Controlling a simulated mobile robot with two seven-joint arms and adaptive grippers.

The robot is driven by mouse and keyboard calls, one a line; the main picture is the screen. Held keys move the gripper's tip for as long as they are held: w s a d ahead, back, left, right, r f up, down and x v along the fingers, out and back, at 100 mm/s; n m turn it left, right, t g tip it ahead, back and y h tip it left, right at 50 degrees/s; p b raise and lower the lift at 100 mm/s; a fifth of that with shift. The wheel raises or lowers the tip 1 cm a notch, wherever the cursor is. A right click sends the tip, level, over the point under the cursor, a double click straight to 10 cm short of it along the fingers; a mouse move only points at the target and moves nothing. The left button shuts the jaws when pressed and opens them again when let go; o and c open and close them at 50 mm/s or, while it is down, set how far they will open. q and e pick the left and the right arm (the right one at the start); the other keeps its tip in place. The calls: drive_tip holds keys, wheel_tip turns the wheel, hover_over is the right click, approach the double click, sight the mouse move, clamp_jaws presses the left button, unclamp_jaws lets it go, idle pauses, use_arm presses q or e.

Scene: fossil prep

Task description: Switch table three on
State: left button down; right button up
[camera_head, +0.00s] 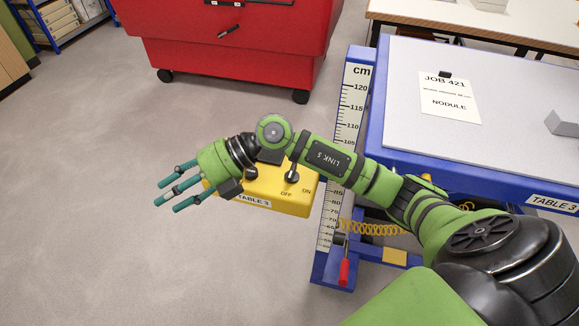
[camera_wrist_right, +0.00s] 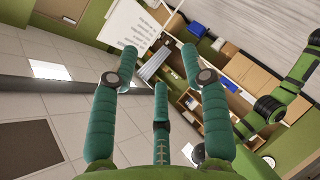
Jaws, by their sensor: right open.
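A yellow control box (camera_head: 295,208) marked TABLE 3 stands beside the blue-framed table, with a dark switch lever (camera_head: 292,175) on its top near the OFF and ON labels. I cannot tell for sure which way the lever is set. Table three (camera_head: 410,95) has a grey top, a blue frame and a TABLE 3 label. My right gripper (camera_head: 168,196) is open and empty, its three teal fingers pointing left, past the box's left end. My right wrist and forearm hide the box's back part. The fingers also show spread in the right wrist view (camera_wrist_right: 160,65). My left gripper is out of view.
A height scale (camera_head: 351,100) in cm stands on the table's left side. A red-handled lever (camera_head: 344,272) and a coiled yellow cable (camera_head: 375,229) are below. A red wheeled cabinet (camera_head: 230,60) is behind. A JOB 421 card (camera_head: 449,97) lies on the table. The floor at left is clear.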

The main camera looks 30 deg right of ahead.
drive_tip(key=w+d+f+g+h, duration=0.1)
drive_tip(key=d+f+h, duration=0.2)
drive_tip(key=d, duration=0.2)
drive_tip(key=w+d+f+h, duration=0.1)
drive_tip(key=d+f+h, duration=0.25)
drive_tip(key=d, duration=0.25)
drive_tip(key=r+m+g+h, duration=0.2)
drive_tip(key=m+h, duration=0.2)
drive_tip(key=h, duration=0.3)
hover_over(290, 171)
drive_tip(key=shift+d+f, duration=0.1)
drive_tip(key=shift+f, duration=0.15)
wheel_tip(290, 171, down, 6)
drive_tip(key=p, duration=0.2)
drive_tip(key=shift+r+p, duration=0.15)
drive_tip(key=shift+p, duration=0.15)
drive_tip(key=shift+f, duration=0.55)
drive_tip(key=shift+c, duration=0.4)
clamp_jaws()
